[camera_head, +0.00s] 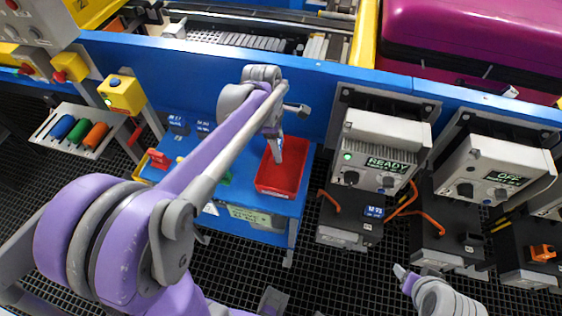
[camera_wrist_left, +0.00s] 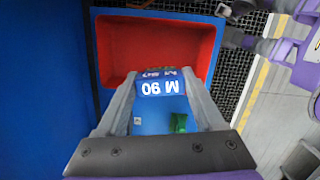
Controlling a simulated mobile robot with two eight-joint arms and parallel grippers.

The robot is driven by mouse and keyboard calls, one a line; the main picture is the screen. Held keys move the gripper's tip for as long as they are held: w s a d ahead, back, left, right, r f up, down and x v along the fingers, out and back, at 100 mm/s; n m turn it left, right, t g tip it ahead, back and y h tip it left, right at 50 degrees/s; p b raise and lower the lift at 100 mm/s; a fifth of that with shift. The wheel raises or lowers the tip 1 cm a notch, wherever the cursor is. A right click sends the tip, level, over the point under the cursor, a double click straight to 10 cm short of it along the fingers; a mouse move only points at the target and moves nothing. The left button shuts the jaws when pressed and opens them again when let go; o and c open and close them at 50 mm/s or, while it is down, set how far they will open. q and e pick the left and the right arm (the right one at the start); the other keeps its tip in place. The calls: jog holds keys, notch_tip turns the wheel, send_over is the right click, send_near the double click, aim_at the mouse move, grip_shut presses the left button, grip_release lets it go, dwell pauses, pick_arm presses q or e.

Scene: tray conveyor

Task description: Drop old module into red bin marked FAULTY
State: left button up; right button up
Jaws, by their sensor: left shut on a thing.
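The red bin (camera_head: 292,187) stands on the blue table's right part in the head view; no FAULTY mark is readable on it. Its red inside (camera_wrist_left: 150,45) fills the upper middle of the left wrist view. My left gripper (camera_head: 278,152) points down over the bin. In the left wrist view its two fingers are shut on a dark blue module (camera_wrist_left: 160,88) with an upside-down white label, seemingly M 90. The module overlaps the bin's near part there; its height above the bin is unclear. My right gripper (camera_head: 404,272) is low at the right, empty-looking, its jaws unclear.
Blue modules (camera_head: 179,122) stand at the back of the blue table (camera_head: 206,150). A READY unit (camera_head: 383,150) and an OFF unit (camera_head: 495,172) with orange cables are right of the bin. A tool rack (camera_head: 76,133) is at the left. Dark grid floor lies in front.

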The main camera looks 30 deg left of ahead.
pick_arm(q)
jog(key=shift+f+b, duration=1.75)
jog(key=shift+f, duration=1.05)
jog(key=o, duration=1.4)
jog(key=shift+r, duration=0.1)
notch_tip(320, 180, up, 10)
jog(key=a+p, duration=0.1)
jog(key=shift+s+a+r, duration=0.25)
jog(key=shift+s, duration=0.1)
